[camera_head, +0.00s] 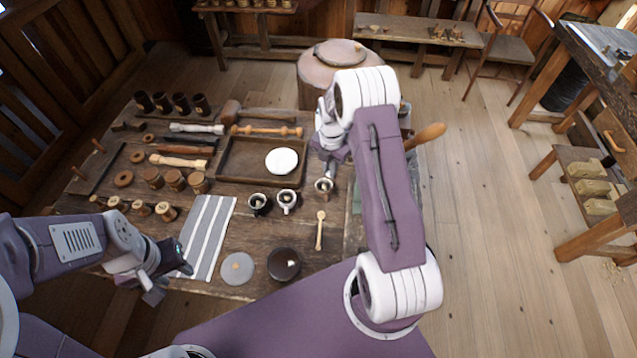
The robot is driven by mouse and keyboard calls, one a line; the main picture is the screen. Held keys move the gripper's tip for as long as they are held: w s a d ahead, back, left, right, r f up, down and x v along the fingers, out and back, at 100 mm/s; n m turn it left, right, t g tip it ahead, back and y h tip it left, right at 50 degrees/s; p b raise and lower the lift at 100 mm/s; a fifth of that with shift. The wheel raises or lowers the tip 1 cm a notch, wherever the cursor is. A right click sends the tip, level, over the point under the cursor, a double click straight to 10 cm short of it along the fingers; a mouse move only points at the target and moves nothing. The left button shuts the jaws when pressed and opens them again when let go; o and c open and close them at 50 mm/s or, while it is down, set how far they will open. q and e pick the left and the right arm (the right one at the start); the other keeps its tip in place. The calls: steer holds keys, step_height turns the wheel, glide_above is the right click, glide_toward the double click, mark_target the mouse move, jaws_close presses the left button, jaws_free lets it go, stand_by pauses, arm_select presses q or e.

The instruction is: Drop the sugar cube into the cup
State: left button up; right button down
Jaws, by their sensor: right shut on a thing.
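A small white piece that looks like a sugar cube (291,262) lies in a round dark dish (280,272) at the table's front. A dark cup (260,205) and a paler cup (287,203) stand side by side mid-table. A brownish cup (323,189) is right of them, directly below my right gripper (328,170). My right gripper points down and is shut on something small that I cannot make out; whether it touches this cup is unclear. My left gripper (165,277) hangs at the table's front left, near the striped cloth; its jaw gap is not clear.
A wooden tray (233,180) holds a white plate (282,161). A wooden spoon (320,230) lies right of the cups. A grey disc (237,269) is beside the dark dish. Spools and turned rods crowd the left. The striped cloth (207,235) is bare.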

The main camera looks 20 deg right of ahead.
mark_target(329, 181)
steer(key=shift+s+f, duration=0.1)
steer(key=shift+a, duration=0.1)
steer(key=shift+a+f, duration=0.1)
steer(key=shift+f, duration=0.15)
step_height(329, 181, down, 5)
steer(key=b, duration=0.5)
steer(key=shift+f, duration=0.35)
arm_select(q)
steer(key=f, duration=0.5)
steer(key=shift+w+a+f, duration=0.15)
steer(key=shift+a+f, duration=0.05)
steer(key=shift+a, duration=0.2)
arm_select(e)
steer(key=shift+r, duration=0.1)
steer(key=c, duration=1.4)
jaws_free()
